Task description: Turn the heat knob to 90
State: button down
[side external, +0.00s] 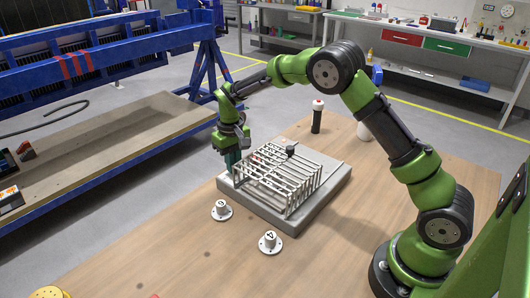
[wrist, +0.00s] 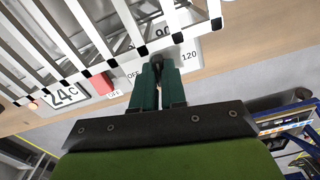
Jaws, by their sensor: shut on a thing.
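The heat knob (wrist: 157,59), small and dark, sits between the teal fingers of my gripper (wrist: 157,72) in the wrist view. The fingers are shut on it. Around it are labels: OFF to its left, 120 to its right, and a partly covered label that looks like 90 above it. The fingers hide most of the knob, so I cannot tell where it points. In the side view my gripper (side external: 231,158) points down at the far left corner of a grey box (side external: 325,190), and the knob there is hidden.
A white wire rack (side external: 285,188) stands on the box, its bars close to my fingers. The wrist view shows a 24 C display (wrist: 64,96) and a red button (wrist: 101,84).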

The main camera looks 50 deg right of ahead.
jog(key=shift+m, duration=1.7)
jog(key=c, duration=1.2)
grip_release()
notch_tip(320, 180, up, 17)
